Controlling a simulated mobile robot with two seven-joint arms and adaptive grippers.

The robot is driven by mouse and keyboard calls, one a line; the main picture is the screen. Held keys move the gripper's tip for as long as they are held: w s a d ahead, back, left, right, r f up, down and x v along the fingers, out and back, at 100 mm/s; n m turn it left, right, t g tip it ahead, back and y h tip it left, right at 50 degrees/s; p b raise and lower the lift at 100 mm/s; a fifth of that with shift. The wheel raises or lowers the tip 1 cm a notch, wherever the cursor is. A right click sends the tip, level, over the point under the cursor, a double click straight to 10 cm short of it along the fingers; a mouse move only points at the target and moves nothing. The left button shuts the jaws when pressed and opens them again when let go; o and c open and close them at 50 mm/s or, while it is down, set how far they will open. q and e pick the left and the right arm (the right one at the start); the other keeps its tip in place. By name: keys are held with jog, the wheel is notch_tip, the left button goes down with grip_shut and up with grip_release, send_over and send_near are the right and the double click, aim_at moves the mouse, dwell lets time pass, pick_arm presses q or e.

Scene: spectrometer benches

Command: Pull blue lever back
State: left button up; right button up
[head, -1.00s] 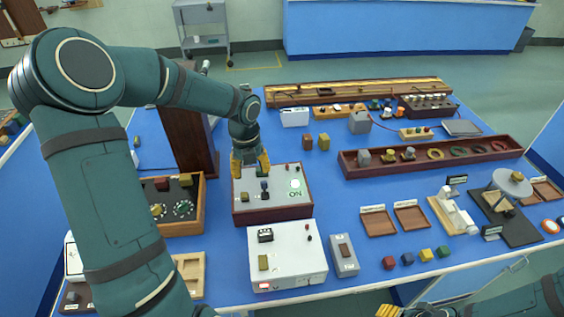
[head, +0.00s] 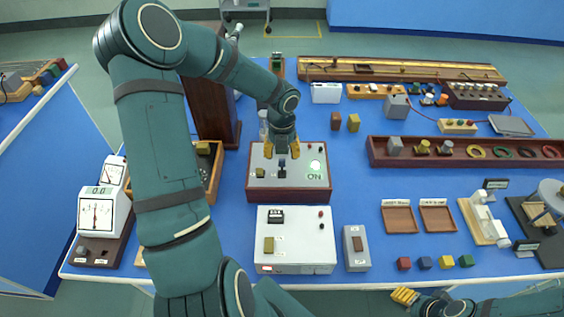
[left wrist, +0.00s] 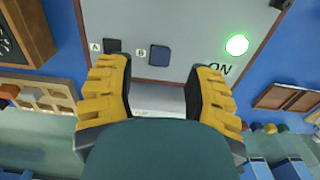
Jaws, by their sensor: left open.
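The blue lever (head: 282,170) stands on the grey top of a red-brown box (head: 288,195). In the left wrist view the lever (left wrist: 159,55) is a dark blue block beside the label B. My left gripper (head: 282,150) is open above and just behind the lever in the head view. In the left wrist view its yellow fingers (left wrist: 163,80) lie apart on either side of the lever, and I see no contact. My right gripper (head: 405,296) is at the front table edge, its opening unclear.
A white instrument (head: 295,245) is in front. A dark wooden upright (head: 212,100) rises at the back left.

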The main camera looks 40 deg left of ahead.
aim_at(282, 160)
pick_arm(q)
jog(key=shift+f+b, duration=0.3)
jog(key=shift+f, duration=1.65)
grip_shut()
